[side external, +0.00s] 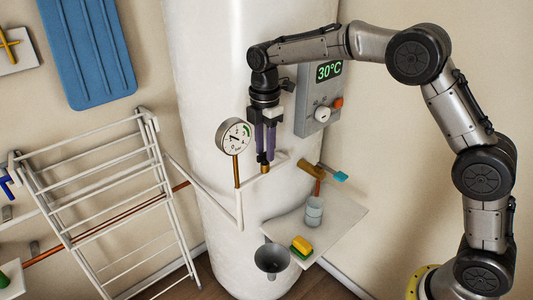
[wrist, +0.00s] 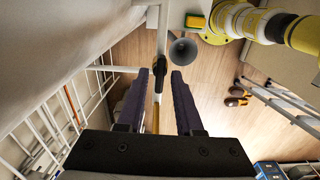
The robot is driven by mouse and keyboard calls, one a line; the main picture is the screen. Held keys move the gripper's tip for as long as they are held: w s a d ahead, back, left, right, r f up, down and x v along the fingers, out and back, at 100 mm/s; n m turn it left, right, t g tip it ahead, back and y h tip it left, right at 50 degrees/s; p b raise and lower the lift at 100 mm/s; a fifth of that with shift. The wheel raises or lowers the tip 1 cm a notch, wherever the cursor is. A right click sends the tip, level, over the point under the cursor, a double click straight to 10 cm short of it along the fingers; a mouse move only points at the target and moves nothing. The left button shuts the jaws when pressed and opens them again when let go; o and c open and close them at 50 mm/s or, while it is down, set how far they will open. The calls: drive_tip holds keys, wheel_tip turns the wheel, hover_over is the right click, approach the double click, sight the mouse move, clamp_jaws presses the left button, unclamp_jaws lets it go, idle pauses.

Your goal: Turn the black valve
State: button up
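My gripper (side external: 265,153) points down in front of the white tank, just right of the round pressure gauge. In the wrist view its two purple fingers (wrist: 160,73) are apart, with a visible gap on both sides of what lies between them. A small dark piece (wrist: 158,82), seemingly the black valve, lies between the fingertips, in line with a white pipe and a brass rod. In the side view the fingers mostly hide it, just above a brass fitting (side external: 265,168). I cannot tell whether a finger touches it.
The gauge (side external: 234,136) and white pipe (side external: 239,208) stand close on the left. A control box (side external: 320,98) is at upper right. A drying rack (side external: 105,205) stands left.

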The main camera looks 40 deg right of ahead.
drive_tip(key=shift+r, duration=2.4)
